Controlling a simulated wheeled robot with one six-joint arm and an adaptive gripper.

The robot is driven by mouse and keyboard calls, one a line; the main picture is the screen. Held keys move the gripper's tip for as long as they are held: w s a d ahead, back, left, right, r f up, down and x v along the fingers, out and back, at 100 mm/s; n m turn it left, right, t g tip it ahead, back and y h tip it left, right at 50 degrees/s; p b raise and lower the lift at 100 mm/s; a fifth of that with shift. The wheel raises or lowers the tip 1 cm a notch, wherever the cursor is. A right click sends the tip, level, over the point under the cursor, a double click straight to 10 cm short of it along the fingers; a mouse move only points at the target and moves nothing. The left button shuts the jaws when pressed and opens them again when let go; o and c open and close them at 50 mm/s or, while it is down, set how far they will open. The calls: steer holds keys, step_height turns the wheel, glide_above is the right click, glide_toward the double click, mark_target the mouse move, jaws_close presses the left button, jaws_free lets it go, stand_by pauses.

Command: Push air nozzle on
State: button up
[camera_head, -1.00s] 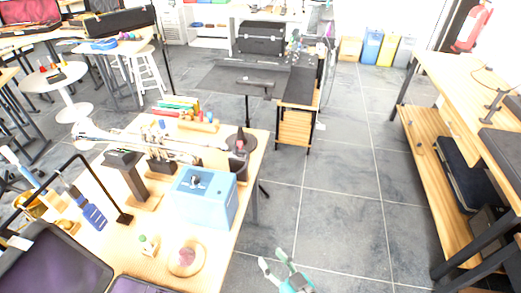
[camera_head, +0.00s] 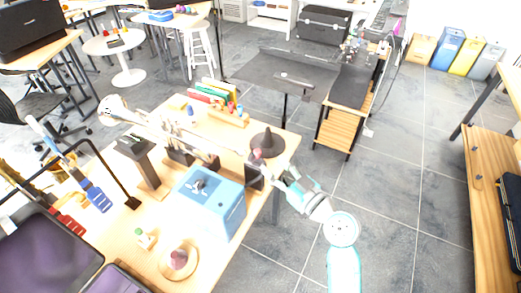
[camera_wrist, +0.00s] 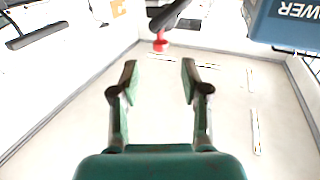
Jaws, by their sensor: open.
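A light blue box (camera_head: 212,200) with a small fan-shaped knob on top stands on the wooden table; its lettered side shows at the top right of the wrist view (camera_wrist: 290,22). A dark stand (camera_head: 254,176) with a reddish tip rises beside the box, near the table's right edge. In the wrist view a black tube (camera_wrist: 168,14) ends in a red tip (camera_wrist: 161,43), ahead of and between my fingertips; it looks like the air nozzle. My gripper (camera_head: 282,178) is just off the table's right edge, beside the stand. Its fingers are apart and empty in the wrist view (camera_wrist: 160,75).
A long silver instrument (camera_head: 165,130) lies on stands behind the blue box. A dark cone-shaped hat (camera_head: 267,142) sits behind the reddish tip. A wooden disc with a pinkish knob (camera_head: 179,262) is near the front. Grey floor (camera_head: 380,185) to the right is clear.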

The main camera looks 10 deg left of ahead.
mark_target(257, 150)
steer(key=x, duration=0.8)
steer(key=shift+w, duration=0.1)
jaws_close()
steer(key=shift+a, duration=0.1)
